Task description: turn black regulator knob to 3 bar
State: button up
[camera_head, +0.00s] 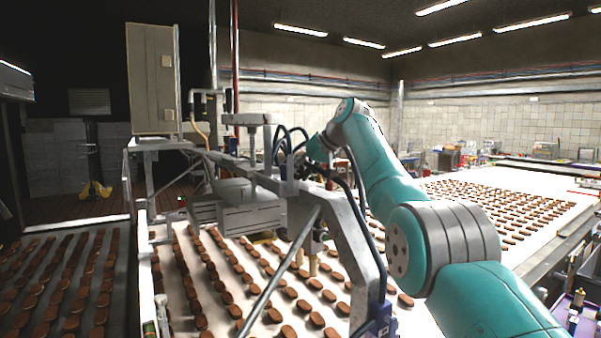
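My teal arm reaches in from the lower right, and its wrist ends among dark hoses at the machine frame (345,225). My gripper (312,168) is small and dark there, partly hidden by the hoses and the frame. I cannot tell whether it is open or shut, or whether it touches anything. The black regulator knob cannot be made out; the parts around the gripper are too dark and small. No pressure scale can be read.
Below the frame, a white conveyor (215,318) carries rows of brown sandwich biscuits. Another wide belt (455,190) with biscuits lies at right. A grey cabinet (153,80) stands at upper left. Black hoses (357,190) loop close to my wrist.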

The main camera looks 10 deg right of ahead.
jog(key=shift+o, duration=1.1)
jog(key=v, duration=1.2)
jog(key=w+a+f+h, duration=0.1)
jog(key=w+f, duration=0.1)
jog(key=w+a+f+n+h, duration=0.1)
jog(key=w+a+f, duration=0.1)
jog(key=f, duration=0.1)
jog(key=w+a+f+t+h, duration=0.1)
jog(key=w+a+f, duration=0.1)
jog(key=f, duration=0.1)
jog(key=shift+w+a+n, duration=0.25)
jog(key=shift+w+n, duration=0.15)
jog(key=shift+c, duration=0.3)
